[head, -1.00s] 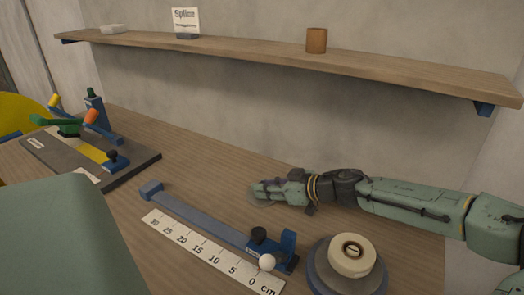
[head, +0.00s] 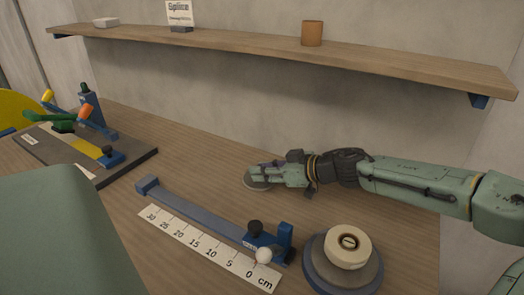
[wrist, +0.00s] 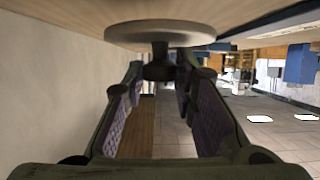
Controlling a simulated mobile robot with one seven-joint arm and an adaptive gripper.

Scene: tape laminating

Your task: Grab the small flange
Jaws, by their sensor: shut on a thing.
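The small flange is a round grey disc with a dark knob. In the head view the small flange (head: 254,184) shows at the fingertips of my gripper (head: 268,175), partly hidden by them. In the wrist view the pale disc of the small flange (wrist: 160,33) is at the top, close to the wooden surface, with the knob pointing down between the fingers. My gripper (wrist: 160,75) is shut on this knob. I cannot tell whether the disc touches the table.
A larger flange with a cream roll (head: 347,247) stands at the front right. A blue tape holder (head: 205,215) and a ruler (head: 200,245) lie to its left. A fixture board (head: 125,165) is at the left. A shelf (head: 260,50) runs above the table.

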